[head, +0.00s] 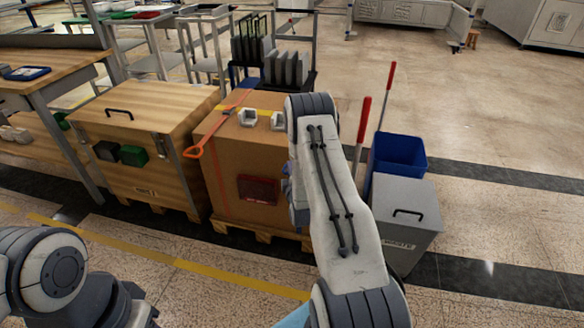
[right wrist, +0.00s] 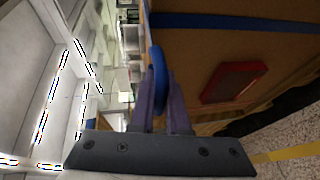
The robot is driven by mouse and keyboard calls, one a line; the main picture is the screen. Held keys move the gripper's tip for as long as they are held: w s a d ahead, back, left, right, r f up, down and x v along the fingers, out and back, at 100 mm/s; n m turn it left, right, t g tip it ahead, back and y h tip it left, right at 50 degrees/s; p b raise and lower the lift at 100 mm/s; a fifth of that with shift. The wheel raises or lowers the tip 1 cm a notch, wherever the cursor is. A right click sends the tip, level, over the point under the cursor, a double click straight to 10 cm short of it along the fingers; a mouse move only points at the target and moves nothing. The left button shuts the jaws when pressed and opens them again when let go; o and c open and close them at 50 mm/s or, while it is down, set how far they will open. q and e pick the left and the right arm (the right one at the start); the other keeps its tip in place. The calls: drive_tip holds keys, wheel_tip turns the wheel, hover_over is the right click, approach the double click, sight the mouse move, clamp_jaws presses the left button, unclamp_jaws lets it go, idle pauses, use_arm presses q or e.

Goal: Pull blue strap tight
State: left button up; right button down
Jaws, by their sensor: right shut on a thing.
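A brown box (head: 225,165) stands on a wooden pallet in the middle of the head view. A blue strap (right wrist: 225,19) runs across the box in the right wrist view. My right gripper (right wrist: 160,85) is shut on a blue loop (right wrist: 158,65), which looks like the end of the blue strap; the join is not clear. In the head view my right arm covers most of this gripper, beside the box's right side. An orange strap (head: 226,110) with a loop end hangs over the box's left side. My left arm shows at lower left, but its gripper fingers are out of view.
A wooden crate (head: 150,110) stands left of the box. A grey bin (head: 408,205) and a blue bin (head: 402,152) with red-handled tools stand right of my right arm. A rack of dark panels (head: 285,68) is behind the box. Open floor lies at far right.

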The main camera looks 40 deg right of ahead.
drive_tip(key=shift+s+d+f, duration=0.1)
drive_tip(key=shift+s+f, duration=0.2)
drive_tip(key=c, duration=1)
unclamp_jaws()
drive_tip(key=shift+o, duration=0.4)
drive_tip(key=shift+r, duration=0.15)
drive_tip(key=shift+w+r, duration=0.15)
drive_tip(key=shift+r, duration=0.05)
drive_tip(key=v, duration=1)
drive_tip(key=shift+p, duration=0.35)
